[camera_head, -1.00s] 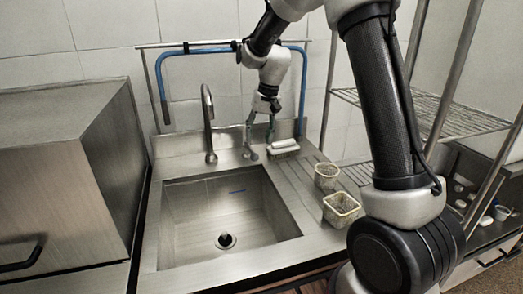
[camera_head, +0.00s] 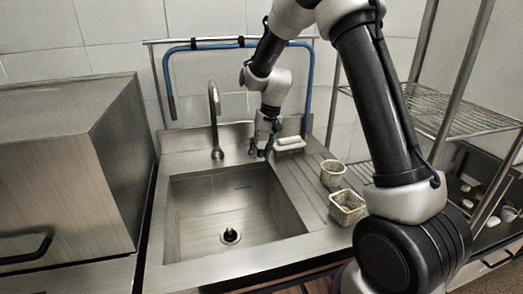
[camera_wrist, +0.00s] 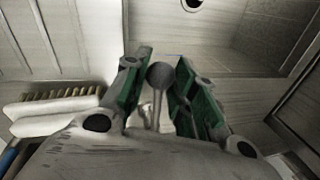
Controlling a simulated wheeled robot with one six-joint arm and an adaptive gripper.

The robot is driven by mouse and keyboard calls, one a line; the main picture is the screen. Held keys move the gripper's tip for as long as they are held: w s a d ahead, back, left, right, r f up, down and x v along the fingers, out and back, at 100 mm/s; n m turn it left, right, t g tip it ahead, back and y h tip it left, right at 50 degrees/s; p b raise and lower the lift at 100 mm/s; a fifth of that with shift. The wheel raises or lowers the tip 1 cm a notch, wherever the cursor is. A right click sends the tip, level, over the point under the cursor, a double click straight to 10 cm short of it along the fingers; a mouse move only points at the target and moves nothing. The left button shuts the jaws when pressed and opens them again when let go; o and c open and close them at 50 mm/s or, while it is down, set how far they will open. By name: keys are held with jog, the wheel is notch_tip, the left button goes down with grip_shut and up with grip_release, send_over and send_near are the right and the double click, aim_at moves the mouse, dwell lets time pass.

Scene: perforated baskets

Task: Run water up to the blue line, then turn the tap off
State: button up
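The steel sink (camera_head: 182,250) has a short blue line (camera_head: 243,187) on its inner back wall. A dark drain (camera_head: 230,236) shows on its floor and I see no water in it. The curved tap spout (camera_head: 214,120) stands behind the sink, with no stream visible. My gripper (camera_head: 261,153) points down behind the sink, right of the spout. In the wrist view the green-padded fingers of my gripper (camera_wrist: 164,66) are apart, with the round-ended tap lever (camera_wrist: 160,76) between them. Gaps show beside the lever. In the head view the gripper hides the lever.
A white-backed brush (camera_head: 289,145) lies close right of my gripper; it also shows in the wrist view (camera_wrist: 50,112). Two perforated baskets, one small (camera_head: 332,173) and one nearer (camera_head: 346,208), stand on the drainboard. A blue hose (camera_head: 168,80) hangs on the rail behind. A wire rack (camera_head: 450,108) stands right.

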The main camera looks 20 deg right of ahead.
grip_shut()
jog(key=shift+d, duration=0.15)
jog(key=d+n, duration=0.2)
jog(key=w+d+n+g, duration=0.1)
jog(key=d+n, duration=0.1)
jog(key=n, duration=0.1)
jog(key=shift+w+d, duration=0.2)
jog(key=shift+d, duration=0.15)
jog(key=shift+w+d+n, duration=0.35)
jog(key=shift+d+n, duration=0.15)
jog(key=shift+n, duration=0.2)
jog(key=shift+w+d+n, duration=0.3)
jog(key=shift+d+n, duration=0.15)
jog(key=shift+n, duration=0.25)
jog(key=o, duration=0.7)
grip_release()
